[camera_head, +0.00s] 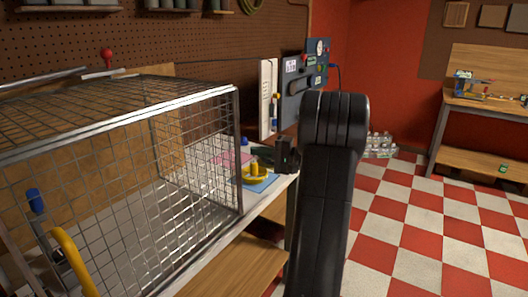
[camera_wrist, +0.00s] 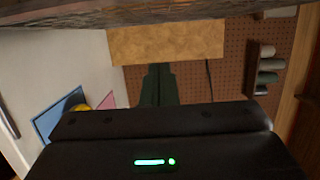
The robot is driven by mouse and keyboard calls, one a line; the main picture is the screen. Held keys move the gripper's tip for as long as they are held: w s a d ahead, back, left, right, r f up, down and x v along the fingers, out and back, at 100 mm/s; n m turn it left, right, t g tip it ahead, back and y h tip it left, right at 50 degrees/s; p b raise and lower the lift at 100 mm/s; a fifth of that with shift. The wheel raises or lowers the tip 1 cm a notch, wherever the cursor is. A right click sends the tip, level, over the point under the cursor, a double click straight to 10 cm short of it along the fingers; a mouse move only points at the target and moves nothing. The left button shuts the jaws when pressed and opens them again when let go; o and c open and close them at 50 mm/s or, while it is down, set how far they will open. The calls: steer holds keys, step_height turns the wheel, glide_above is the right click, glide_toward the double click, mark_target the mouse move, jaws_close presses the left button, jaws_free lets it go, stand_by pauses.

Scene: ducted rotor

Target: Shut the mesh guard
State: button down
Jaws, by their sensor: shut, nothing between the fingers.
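The mesh guard (camera_head: 120,180) is a steel-framed wire cage filling the left of the head view, on the workbench. A yellow curved handle (camera_head: 72,262) is at its lower left, and a blue-handled piece (camera_head: 36,200) shows behind the mesh. I cannot tell how far the guard stands open. My gripper (camera_wrist: 158,72) shows in the wrist view as two dark fingers held together, empty. It points toward a plain wooden board (camera_wrist: 165,44). In the head view my black arm rises to the right of the cage; the fingers are not clear there. The rotor is not clear.
A yellow item (camera_head: 254,173) lies on a blue sheet (camera_head: 264,183) beside a pink sheet on the bench, right of the cage. A blue-grey control panel (camera_head: 303,85) stands behind. The checkered floor (camera_head: 420,220) is clear at right, before another bench.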

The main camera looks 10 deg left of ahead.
mark_target(232, 154)
steer(key=s+a, duration=0.1)
steer(key=a, duration=0.1)
steer(key=s+a+p, duration=0.1)
steer(key=a, duration=0.4)
steer(key=shift+s+a+p, duration=0.35)
steer(key=shift+s, duration=0.05)
